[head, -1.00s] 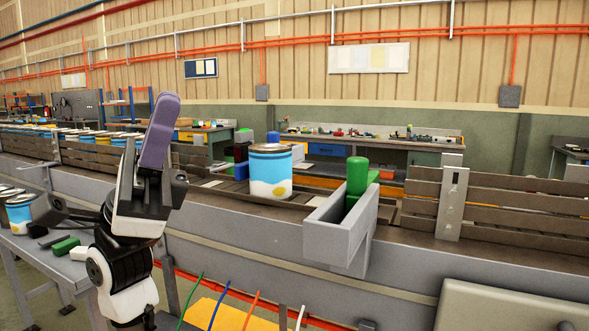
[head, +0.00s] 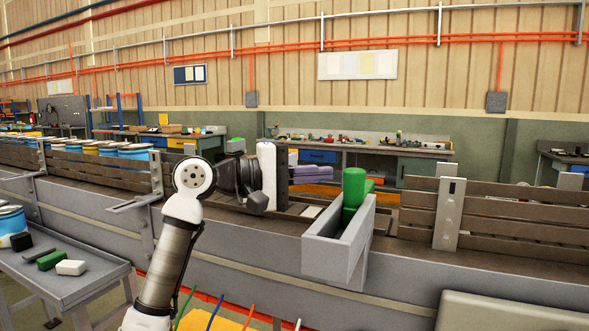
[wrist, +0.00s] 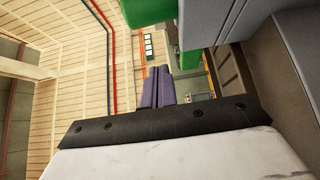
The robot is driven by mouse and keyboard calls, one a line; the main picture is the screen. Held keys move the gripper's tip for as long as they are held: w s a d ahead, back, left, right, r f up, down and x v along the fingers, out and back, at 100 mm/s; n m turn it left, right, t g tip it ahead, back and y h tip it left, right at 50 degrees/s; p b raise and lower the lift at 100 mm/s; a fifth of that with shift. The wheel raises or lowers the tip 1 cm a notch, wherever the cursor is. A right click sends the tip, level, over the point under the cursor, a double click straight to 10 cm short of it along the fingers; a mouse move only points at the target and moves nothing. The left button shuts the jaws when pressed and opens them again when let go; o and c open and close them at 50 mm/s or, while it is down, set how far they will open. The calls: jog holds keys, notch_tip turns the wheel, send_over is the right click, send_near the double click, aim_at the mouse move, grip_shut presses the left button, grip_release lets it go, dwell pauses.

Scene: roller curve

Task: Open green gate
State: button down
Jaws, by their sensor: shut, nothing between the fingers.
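The green gate (head: 354,190) shows as an upright green post with a block, set at a grey channel-shaped housing (head: 338,240) on the near side of the conveyor. In the wrist view green parts (wrist: 150,10) fill the top, right of centre. My gripper (head: 312,172) has purple fingers that point right, over the conveyor, just left of the green post and seemingly a little behind it. In the wrist view the two fingers (wrist: 158,86) lie together, shut and empty. I cannot tell whether they touch the gate; a narrow gap shows in the head view.
A slatted conveyor (head: 280,225) runs across the view, with a metal upright (head: 449,213) and side rails on the right. Several cans (head: 120,150) stand on its left part. A grey side table (head: 75,285) with small blocks is at lower left.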

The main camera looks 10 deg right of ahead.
jog(key=s+d+p, duration=0.2)
jog(key=s, duration=0.1)
jog(key=shift+s+d, duration=0.3)
jog(key=shift+d, duration=0.1)
jog(key=s+a+b, duration=0.6)
jog(key=s+b, duration=0.1)
jog(key=s, duration=0.2)
jog(key=shift+s+a, duration=0.3)
jog(key=shift+s, duration=0.1)
jog(key=shift+w, duration=0.1)
